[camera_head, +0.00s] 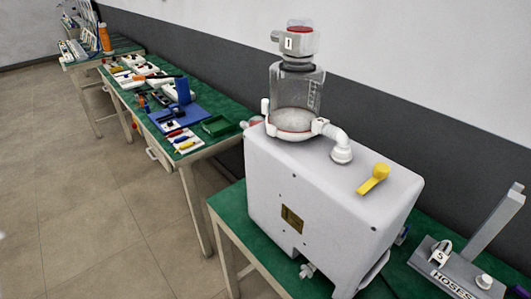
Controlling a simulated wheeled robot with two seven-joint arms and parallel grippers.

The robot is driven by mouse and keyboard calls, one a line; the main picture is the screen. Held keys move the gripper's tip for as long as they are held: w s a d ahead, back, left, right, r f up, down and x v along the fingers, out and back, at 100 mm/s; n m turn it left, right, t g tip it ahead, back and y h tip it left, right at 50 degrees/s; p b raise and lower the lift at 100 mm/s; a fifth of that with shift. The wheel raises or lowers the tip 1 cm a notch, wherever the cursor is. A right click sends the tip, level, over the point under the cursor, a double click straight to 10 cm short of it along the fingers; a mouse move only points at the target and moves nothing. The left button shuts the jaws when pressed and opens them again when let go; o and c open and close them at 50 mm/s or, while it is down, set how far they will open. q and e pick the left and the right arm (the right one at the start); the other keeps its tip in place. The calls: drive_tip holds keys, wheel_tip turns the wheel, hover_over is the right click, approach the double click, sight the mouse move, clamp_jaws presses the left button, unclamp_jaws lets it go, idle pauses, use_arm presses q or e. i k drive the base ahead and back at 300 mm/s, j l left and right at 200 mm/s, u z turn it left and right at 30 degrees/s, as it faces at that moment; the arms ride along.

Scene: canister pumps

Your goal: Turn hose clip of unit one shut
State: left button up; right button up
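Unit one is a large white box-shaped body (300,205) on a green-topped table, with a clear canister (298,92) standing upright on it. A grey head marked "1" (293,42) with a red part sits above the canister. A white elbow pipe (338,145) runs from the canister's base collar to the box top. A yellow lever (373,179) lies at a slant on the box top, to the right of the elbow. I cannot tell which part is the hose clip or whether it is shut. Neither gripper is in view.
A grey stand marked "HOSES" (453,274) with an upright post is at the right. Another cluttered table (118,45) stands beyond. The tiled floor (90,200) at left is clear.

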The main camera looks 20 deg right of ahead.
sight(381, 170)
drive_tip(key=k+z, duration=0.15)
drive_tip(key=z, duration=1.1)
